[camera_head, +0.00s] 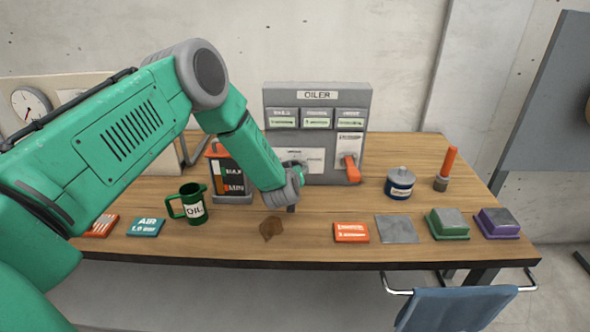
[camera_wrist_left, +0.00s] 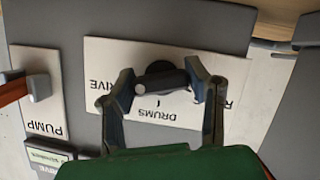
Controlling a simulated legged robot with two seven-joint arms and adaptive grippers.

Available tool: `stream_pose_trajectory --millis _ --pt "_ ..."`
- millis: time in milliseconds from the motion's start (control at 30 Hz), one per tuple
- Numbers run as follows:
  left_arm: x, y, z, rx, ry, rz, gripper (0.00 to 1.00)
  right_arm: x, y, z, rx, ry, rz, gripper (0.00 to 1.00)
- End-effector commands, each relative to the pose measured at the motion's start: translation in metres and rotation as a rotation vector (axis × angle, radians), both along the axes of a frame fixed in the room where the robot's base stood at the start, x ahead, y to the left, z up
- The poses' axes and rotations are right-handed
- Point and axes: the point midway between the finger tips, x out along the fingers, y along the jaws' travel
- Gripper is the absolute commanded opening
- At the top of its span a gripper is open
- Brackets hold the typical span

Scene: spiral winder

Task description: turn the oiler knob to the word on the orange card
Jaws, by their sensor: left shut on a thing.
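The grey oiler (camera_head: 271,110) stands at the back of the table. In the left wrist view, its dark round knob with a grey bar (camera_wrist_left: 160,72) sits on a white plate (camera_wrist_left: 105,58), seen upside down. DRUMS reads near the knob, DRIVE is at the left edge, and a word at the right is partly hidden. My left gripper (camera_wrist_left: 161,80) is shut on the knob, a finger on each side. In the head view my left arm (camera_head: 262,160) hides part of this. An orange card (camera_head: 351,233) lies at the front; its small word is unclear. My right gripper is out of view.
An orange lever (camera_head: 351,168) marked PUMP (camera_wrist_left: 40,100) is beside the knob.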

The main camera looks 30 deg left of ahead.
Motion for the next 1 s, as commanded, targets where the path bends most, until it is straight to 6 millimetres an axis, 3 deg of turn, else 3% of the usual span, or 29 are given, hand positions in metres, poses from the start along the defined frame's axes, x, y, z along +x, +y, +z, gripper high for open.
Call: stream_pose_trajectory --millis 567,600,633,1000 --pt "-0.0031 -0.0010 -0.0055 0.026 0.030 -0.002 0.14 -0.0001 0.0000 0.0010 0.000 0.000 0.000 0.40" --pt "-0.0031 -0.0010 -0.0055 0.025 0.031 -0.002 0.54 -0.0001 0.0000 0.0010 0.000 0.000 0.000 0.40" --pt "-0.0029 -0.0011 -0.0053 0.025 0.029 -0.003 0.64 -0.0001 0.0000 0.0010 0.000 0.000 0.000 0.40" --pt "-0.0036 -0.0017 -0.0006 0.027 0.021 -0.001 0.64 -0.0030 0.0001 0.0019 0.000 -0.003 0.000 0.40"
